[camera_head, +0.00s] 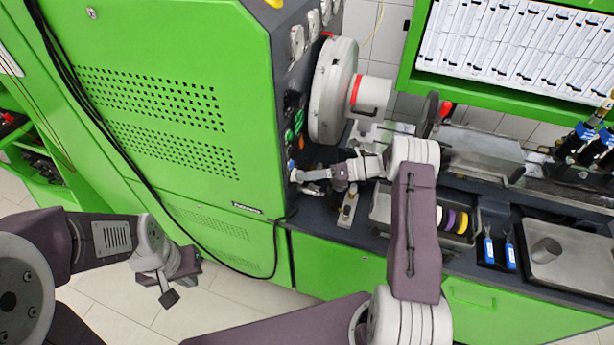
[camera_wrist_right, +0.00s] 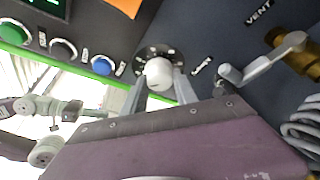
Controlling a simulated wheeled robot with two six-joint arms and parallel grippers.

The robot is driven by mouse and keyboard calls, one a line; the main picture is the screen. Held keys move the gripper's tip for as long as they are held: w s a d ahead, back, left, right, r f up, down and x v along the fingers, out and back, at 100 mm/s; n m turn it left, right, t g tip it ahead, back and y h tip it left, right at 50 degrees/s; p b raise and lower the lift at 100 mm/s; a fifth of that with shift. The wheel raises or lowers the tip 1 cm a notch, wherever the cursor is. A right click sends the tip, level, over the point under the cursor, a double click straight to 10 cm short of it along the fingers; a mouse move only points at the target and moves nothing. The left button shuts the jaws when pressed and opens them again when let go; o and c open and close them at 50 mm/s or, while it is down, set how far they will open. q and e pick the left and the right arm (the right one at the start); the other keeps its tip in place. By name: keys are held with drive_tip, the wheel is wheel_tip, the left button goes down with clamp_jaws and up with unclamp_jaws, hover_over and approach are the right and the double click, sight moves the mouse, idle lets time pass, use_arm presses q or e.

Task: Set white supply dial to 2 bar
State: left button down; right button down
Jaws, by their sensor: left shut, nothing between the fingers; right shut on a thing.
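The white supply dial (camera_wrist_right: 158,73) is a round white knob on a dark scale plate with light marks, on the dark panel in the right wrist view. My right gripper (camera_wrist_right: 161,84) has one finger on each side of the dial and is shut on it. The scale numbers are too small to read. In the head view my right gripper (camera_head: 299,176) reaches the side panel of the green cabinet, and the dial is too small to make out there. My left gripper (camera_head: 171,293) is shut and empty, hanging at the lower left over the floor.
Beside the dial are a blue button (camera_wrist_right: 102,65), a black knob (camera_wrist_right: 63,49) and a green button (camera_wrist_right: 13,32). A lever valve (camera_wrist_right: 265,63) by the VENT label is to the right. The green cabinet (camera_head: 150,60) fills the left; a tray (camera_head: 575,262) lies right.

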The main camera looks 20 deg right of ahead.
drive_tip(key=shift+w+r, duration=0.1)
drive_tip(key=shift+r, duration=0.05)
drive_tip(key=c, duration=1)
unclamp_jaws()
drive_tip(key=shift+o, duration=0.2)
drive_tip(key=b+v, duration=0.2)
drive_tip(key=v, duration=0.7)
drive_tip(key=shift+d, duration=0.1)
